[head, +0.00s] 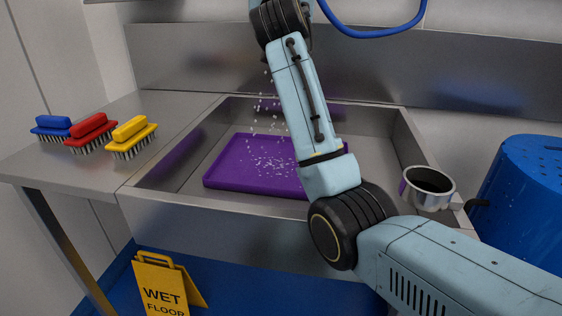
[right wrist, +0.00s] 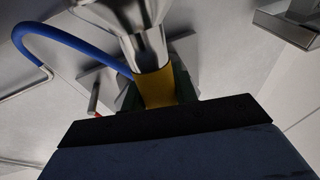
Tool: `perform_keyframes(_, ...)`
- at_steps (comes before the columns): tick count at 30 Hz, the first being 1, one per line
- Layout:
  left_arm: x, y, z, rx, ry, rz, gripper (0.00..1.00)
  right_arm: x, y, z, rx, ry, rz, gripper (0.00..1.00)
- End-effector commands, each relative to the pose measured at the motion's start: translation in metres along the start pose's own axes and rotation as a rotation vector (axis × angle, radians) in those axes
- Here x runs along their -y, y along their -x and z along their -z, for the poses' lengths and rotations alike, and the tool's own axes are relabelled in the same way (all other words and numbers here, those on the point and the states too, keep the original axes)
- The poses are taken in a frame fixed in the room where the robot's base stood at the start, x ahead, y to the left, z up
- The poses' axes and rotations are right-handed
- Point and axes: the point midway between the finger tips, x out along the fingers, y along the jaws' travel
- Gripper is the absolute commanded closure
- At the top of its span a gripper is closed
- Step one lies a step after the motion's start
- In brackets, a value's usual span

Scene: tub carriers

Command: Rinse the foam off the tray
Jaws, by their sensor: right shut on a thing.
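The purple tray (head: 230,182) lies flat in the steel sink basin (head: 365,150), with my right arm crossing in front of its right part. White specks lie on its middle, and more white drops hang in the air above it; I cannot tell foam from water there. In the right wrist view my right gripper (right wrist: 157,90) is shut on the yellow grip of a metal sprayer (right wrist: 143,45), with the blue hose (right wrist: 62,36) beside it. The hose also shows at the top of the head view (head: 375,35). The right gripper is outside the head view, and my left gripper is in neither view.
Blue (head: 52,124), red (head: 92,130) and yellow (head: 132,132) brushes stand on the left counter. A steel pot (head: 432,195) with a dark handle is at the sink's right edge. A blue tub (head: 525,195) stands right. A yellow wet-floor sign (head: 165,285) stands in front, below.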

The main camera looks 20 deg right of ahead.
Motion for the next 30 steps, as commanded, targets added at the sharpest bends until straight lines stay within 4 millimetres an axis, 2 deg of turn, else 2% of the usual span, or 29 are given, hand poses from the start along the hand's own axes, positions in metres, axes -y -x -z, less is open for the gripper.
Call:
perform_keyframes(1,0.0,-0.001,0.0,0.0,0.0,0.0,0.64,-0.01,0.01,-0.152,0.215,0.061,-0.01,0.94)
perform_keyframes(30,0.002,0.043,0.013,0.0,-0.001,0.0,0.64,-0.01,0.01,-0.153,0.333,0.087,-0.011,0.94)
